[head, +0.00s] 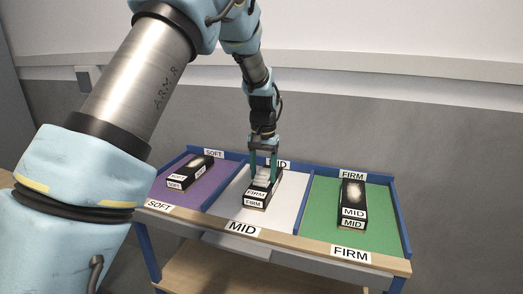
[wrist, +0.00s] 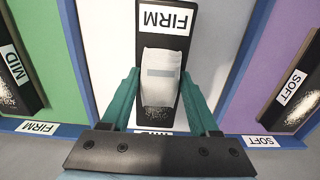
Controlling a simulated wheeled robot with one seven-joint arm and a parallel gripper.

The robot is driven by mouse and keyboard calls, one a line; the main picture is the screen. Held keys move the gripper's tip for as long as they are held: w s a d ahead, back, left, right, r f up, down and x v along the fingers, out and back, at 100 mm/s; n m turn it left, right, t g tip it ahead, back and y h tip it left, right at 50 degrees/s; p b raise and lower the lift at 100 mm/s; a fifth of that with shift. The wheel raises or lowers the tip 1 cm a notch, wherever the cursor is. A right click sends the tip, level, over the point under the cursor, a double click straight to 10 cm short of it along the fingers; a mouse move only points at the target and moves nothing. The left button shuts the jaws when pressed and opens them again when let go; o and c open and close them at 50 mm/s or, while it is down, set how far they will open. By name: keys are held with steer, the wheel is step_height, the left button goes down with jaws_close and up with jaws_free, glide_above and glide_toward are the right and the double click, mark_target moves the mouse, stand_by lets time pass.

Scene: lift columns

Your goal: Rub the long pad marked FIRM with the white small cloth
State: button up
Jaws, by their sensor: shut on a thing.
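The long pad marked FIRM (head: 256,202) is a black block lying in the white middle bay, which is labelled MID. It also shows in the wrist view (wrist: 180,45), with its label upside down. My gripper (head: 264,176) is over this pad, pointing down, its teal fingers shut on the white small cloth (wrist: 162,75). The cloth lies over the pad's top and appears to touch it, though the exact contact is hard to see. A speckled whitish patch (wrist: 156,119) shows on the pad beside the cloth.
A pad marked SOFT (head: 190,173) lies in the purple SOFT bay at left. A pad marked MID (head: 352,204) with a whitish patch lies in the green FIRM bay at right. Low blue dividers (head: 303,205) separate the bays.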

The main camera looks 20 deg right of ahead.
steer(key=shift+w+d+r+p, duration=0.1)
steer(key=shift+r+p, duration=1.1)
steer(key=shift+r, duration=0.75)
steer(key=shift+w+d+r+p, duration=0.1)
steer(key=shift+r+p, duration=1.05)
steer(key=shift+r, duration=0.8)
steer(key=shift+r+p, duration=0.1)
steer(key=shift+p, duration=0.2)
steer(key=shift+a+r+p, duration=0.1)
steer(key=shift+r+p, duration=0.05)
steer(key=shift+p, duration=0.55)
steer(key=p, duration=0.2)
steer(key=shift+a+p, duration=0.1)
steer(key=shift+p, duration=0.25)
steer(key=shift+s+p, duration=0.1)
steer(key=shift+p, duration=0.55)
